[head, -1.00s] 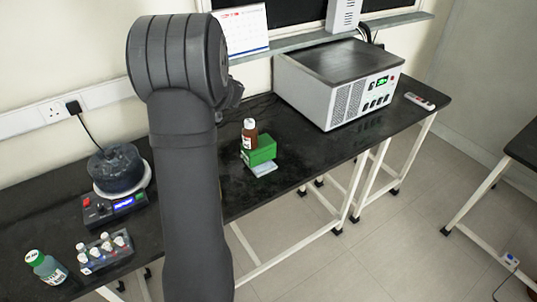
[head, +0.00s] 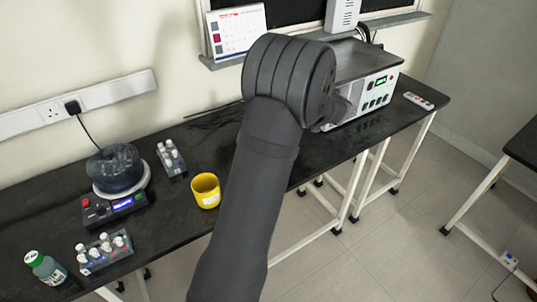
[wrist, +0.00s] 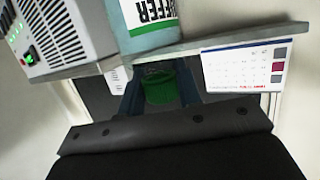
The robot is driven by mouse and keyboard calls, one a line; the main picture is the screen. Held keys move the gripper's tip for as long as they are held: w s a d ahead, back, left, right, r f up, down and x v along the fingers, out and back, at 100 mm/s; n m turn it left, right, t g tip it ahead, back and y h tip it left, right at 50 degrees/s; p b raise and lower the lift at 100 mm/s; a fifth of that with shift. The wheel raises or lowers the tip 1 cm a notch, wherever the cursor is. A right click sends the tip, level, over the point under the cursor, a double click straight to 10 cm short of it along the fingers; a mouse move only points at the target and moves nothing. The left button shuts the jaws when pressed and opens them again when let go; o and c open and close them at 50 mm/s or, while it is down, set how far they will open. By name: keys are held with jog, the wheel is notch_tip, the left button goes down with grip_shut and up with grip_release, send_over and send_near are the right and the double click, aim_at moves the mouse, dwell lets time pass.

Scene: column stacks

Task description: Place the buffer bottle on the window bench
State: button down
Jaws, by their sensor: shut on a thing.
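The buffer bottle (wrist: 150,38), with blue-green liquid, a white label reading "FFER" in part and a green cap, hangs in my gripper (wrist: 160,86) in the wrist view. The blue fingers are shut around the cap. That view is upside down, so the cap is uppermost and the bottle looks about upright. In the head view my arm hides the gripper's fingers and the held bottle. The long black bench (head: 170,228) runs along the wall under the window. A similar green-capped bottle (head: 46,268) stands at its near left end.
A yellow mug (head: 205,191), a vial rack (head: 171,158), another rack (head: 104,252) and a stirrer with a dark vessel (head: 116,168) stand on the bench's left half. A white instrument (head: 372,92) stands at the right, a remote (head: 418,101) beyond it. A calendar (head: 238,30) stands on the sill.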

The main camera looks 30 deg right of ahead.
notch_tip(320, 180, down, 2)
jog(key=shift+f, duration=0.25)
jog(key=shift+w+f, duration=0.15)
jog(key=shift+f, duration=0.2)
jog(key=w+a+f, duration=0.3)
jog(key=w+f, duration=0.8)
jog(key=shift+a, duration=0.15)
jog(key=shift+f, duration=0.2)
jog(key=c, duration=1)
grip_release()
jog(key=shift+c, duration=0.2)
